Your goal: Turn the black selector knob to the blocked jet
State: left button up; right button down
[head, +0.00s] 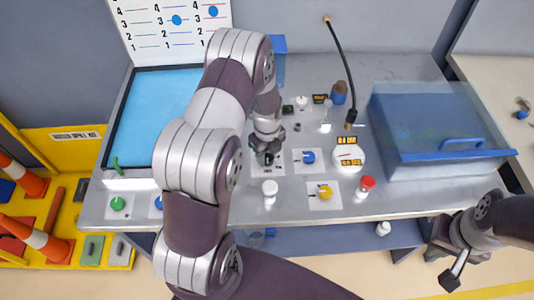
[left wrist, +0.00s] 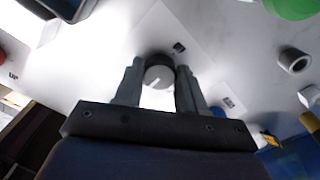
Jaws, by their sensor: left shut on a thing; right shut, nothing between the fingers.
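The black selector knob (left wrist: 158,71) shows between the fingers of my left gripper (left wrist: 160,78) in the left wrist view, with a pale pointer line on its face. My left gripper (head: 266,157) reaches down over the knob's white plate in the head view and is shut on the knob. The arm and gripper mostly hide the knob there, so its setting against the plate's marks is not readable. My right gripper (head: 446,268) is shut and empty in front of the bench's right end.
A blue knob (head: 308,156) and a yellow knob (head: 325,191) sit on plates to the right. A white-capped bottle (head: 270,190) and a red-capped bottle (head: 365,187) stand near the front edge. A blue bin (head: 430,120) is at right, and a chart (head: 165,28) stands behind.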

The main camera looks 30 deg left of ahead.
aim_at(267, 157)
pick_arm(q)
jog(key=shift+w+a+r, duration=0.1)
jog(key=shift+w+r, duration=0.1)
jog(key=shift+w, duration=0.05)
jog(key=o, duration=0.8)
jog(key=shift+o, duration=1.3)
jog(key=shift+s+f, duration=0.1)
jog(key=shift+s, duration=0.05)
notch_tip(267, 157, up, 13)
jog(key=b, duration=0.2)
jog(key=shift+f, duration=0.15)
